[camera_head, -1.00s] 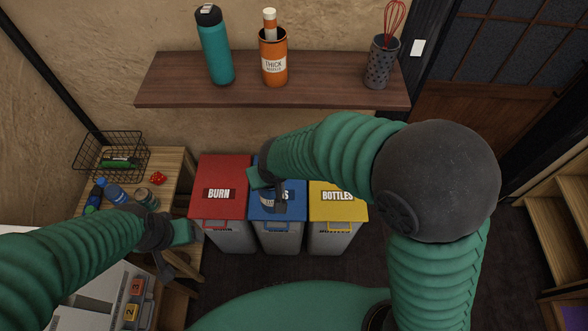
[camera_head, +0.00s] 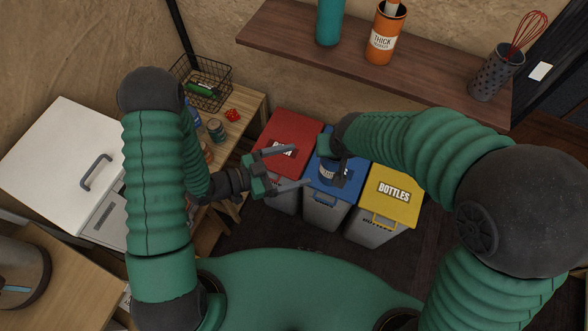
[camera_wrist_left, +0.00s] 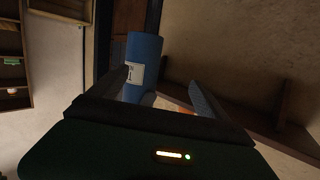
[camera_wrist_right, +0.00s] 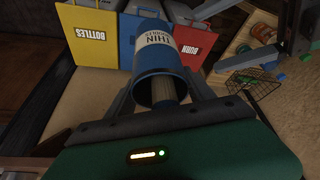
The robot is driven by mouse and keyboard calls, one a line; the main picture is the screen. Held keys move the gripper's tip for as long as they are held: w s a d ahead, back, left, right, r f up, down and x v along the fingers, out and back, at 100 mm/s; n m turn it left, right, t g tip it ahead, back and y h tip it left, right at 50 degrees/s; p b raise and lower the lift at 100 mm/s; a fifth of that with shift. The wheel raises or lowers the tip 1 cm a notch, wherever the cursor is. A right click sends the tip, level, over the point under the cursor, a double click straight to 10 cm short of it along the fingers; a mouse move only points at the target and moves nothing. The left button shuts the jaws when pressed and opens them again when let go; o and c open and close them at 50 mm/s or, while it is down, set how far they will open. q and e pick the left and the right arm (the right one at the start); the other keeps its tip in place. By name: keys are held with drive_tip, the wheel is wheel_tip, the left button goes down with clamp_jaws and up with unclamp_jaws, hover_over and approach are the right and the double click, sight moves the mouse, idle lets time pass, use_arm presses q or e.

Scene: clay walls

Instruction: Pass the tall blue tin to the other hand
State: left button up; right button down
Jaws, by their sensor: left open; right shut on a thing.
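The tall blue tin (camera_head: 327,173) is held by my right gripper (camera_head: 336,158) above the blue bin. In the right wrist view the tin (camera_wrist_right: 152,68) has a white label reading THIN, and its open end faces the camera. My left gripper (camera_head: 302,167) is open and empty, its fingers pointing at the tin from the left. In the left wrist view the tin (camera_wrist_left: 145,58) stands beyond the fingertips, nearer the left finger. A gap between fingers and tin shows in the head view.
Red (camera_head: 290,130), blue (camera_head: 325,212) and yellow (camera_head: 398,203) bins stand below. A wall shelf (camera_head: 420,75) holds a teal bottle, an orange tin (camera_head: 386,35) and a grey whisk holder (camera_head: 495,72). A wire basket (camera_head: 202,85) and small items are on the side table.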

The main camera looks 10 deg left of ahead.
sight(333, 163)
use_arm(q)
drive_tip(key=w+d+h, duration=0.1)
drive_tip(key=d, duration=0.3)
drive_tip(key=w+d+r+h, duration=0.1)
drive_tip(key=d, duration=0.3)
drive_tip(key=w+d+r, duration=0.1)
drive_tip(key=d, duration=0.2)
drive_tip(key=shift+d+r+h, duration=0.1)
drive_tip(key=shift+d+h, duration=0.3)
